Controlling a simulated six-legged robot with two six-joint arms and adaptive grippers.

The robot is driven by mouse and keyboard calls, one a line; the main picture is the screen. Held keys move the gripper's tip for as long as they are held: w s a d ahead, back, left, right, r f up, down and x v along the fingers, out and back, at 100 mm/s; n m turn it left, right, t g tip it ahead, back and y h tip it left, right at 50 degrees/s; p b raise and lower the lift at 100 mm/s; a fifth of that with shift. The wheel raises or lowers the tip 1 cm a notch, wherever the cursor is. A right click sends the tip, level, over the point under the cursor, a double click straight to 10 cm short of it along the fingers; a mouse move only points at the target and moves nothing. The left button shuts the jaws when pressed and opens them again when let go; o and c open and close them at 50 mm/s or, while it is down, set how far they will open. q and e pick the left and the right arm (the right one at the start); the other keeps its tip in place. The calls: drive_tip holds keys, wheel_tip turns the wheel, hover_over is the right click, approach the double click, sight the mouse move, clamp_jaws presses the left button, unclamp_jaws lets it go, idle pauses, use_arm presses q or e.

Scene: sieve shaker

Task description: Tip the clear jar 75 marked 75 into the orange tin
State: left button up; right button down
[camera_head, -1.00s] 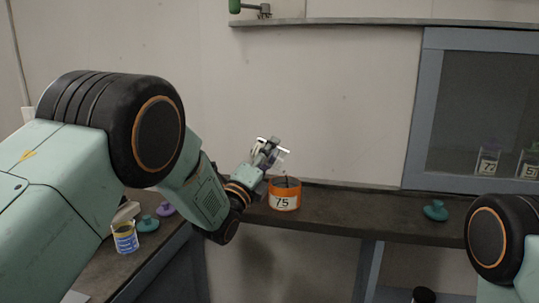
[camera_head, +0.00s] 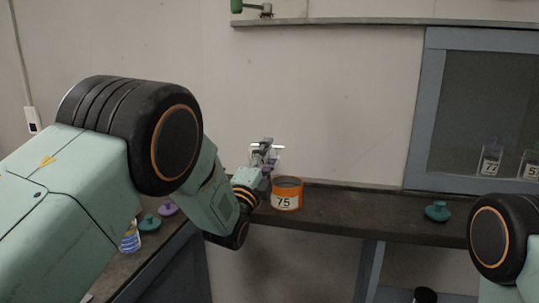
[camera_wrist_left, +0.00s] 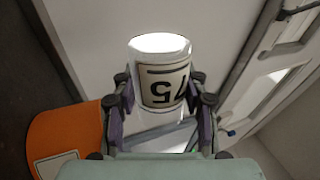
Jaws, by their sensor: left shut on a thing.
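My left gripper (camera_head: 265,158) is shut on the clear jar 75, beside and slightly above the orange tin. In the left wrist view the jar (camera_wrist_left: 160,85) sits between both fingers (camera_wrist_left: 163,108), its 75 label upside down in the picture. I see no dark contents in it there. In the head view the jar is small and mostly hidden by the fingers. The orange tin (camera_head: 286,199), labelled 75, stands upright and open on the shelf, just right of the gripper; it also shows in the left wrist view (camera_wrist_left: 62,130). My right gripper is out of view.
A teal lidlike knob (camera_head: 437,211) lies on the dark shelf (camera_head: 360,214) to the right. Teal and purple knobbed pieces (camera_head: 150,223) and a blue-labelled can (camera_head: 130,240) stand on the left bench. Marked jars (camera_head: 491,163) stand behind the cabinet glass.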

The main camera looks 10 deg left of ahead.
use_arm(q)
drive_tip(key=shift+n, duration=0.3)
drive_tip(key=n+y+p, duration=0.1)
drive_tip(key=n, duration=0.1)
drive_tip(key=n+y, duration=0.1)
drive_tip(key=n, duration=0.2)
drive_tip(key=shift+a+y+p, duration=0.1)
drive_tip(key=shift+y+p, duration=0.25)
drive_tip(key=shift+y, duration=0.05)
drive_tip(key=shift+n, duration=0.4)
drive_tip(key=shift+a+f+y, duration=0.15)
drive_tip(key=shift+a+y, duration=0.05)
drive_tip(key=shift+y, duration=0.2)
drive_tip(key=shift+w+n, duration=0.1)
drive_tip(key=shift+n, duration=0.2)
drive_tip(key=n+p, duration=0.1)
drive_tip(key=n+y+p, duration=0.1)
drive_tip(key=n, duration=0.1)
drive_tip(key=n+p, duration=0.1)
drive_tip(key=shift+d+y, duration=0.25)
drive_tip(key=shift+y, duration=0.15)
drive_tip(key=shift+a+f+n+g+y, duration=0.1)
drive_tip(key=shift+n+g+y, duration=0.25)
drive_tip(key=shift+n, duration=0.55)
drive_tip(key=shift+f, duration=0.15)
